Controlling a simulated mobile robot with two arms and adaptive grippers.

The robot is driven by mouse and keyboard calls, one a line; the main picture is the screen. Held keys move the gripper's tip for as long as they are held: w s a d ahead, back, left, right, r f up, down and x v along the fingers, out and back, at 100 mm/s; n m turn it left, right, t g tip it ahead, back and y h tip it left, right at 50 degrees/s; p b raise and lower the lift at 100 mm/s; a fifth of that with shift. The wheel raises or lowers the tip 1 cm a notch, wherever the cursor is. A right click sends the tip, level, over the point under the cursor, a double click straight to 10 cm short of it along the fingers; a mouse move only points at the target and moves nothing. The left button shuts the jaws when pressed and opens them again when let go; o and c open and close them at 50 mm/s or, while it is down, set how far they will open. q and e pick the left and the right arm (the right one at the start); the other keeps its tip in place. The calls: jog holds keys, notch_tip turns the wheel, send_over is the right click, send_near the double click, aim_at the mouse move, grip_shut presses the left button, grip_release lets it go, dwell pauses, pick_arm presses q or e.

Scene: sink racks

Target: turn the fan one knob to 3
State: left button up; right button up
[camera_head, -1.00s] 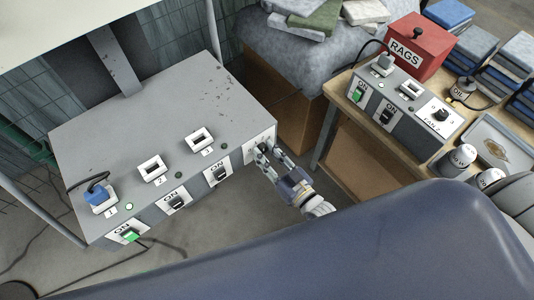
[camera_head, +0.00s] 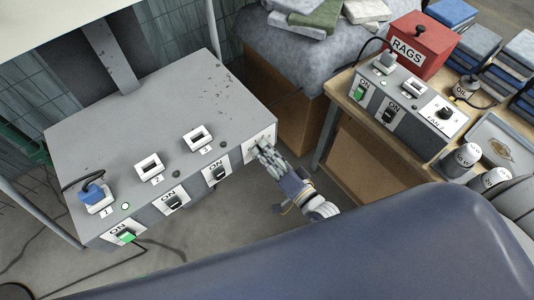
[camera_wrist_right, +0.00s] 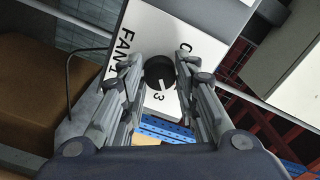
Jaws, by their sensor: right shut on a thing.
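The fan one knob (camera_wrist_right: 158,72) is round and black, on a white plate (camera_wrist_right: 186,38) marked FAN 1, in the right wrist view. A 3 is printed just below the knob. A small pale mark shows on the knob's lower side, towards the 3. My right gripper (camera_wrist_right: 159,75) has its fingertips on either side of the knob and is shut on it. In the head view the right gripper (camera_head: 262,152) is at the right end of the grey switch box (camera_head: 150,125) and hides the knob. My left gripper is in neither view.
The grey box carries numbered sockets, rocker switches and a blue plug (camera_head: 93,193). A second switch box (camera_head: 410,92) with a FAN 2 knob (camera_head: 445,113) stands on a wooden bench at right. A red RAGS box (camera_head: 410,50) is behind it.

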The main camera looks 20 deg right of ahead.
jog(key=shift+f+m+b, duration=0.15)
jog(key=shift+m+b, duration=0.3)
jog(key=shift+m, duration=1.25)
jog(key=o, duration=1.1)
jog(key=v, duration=1.2)
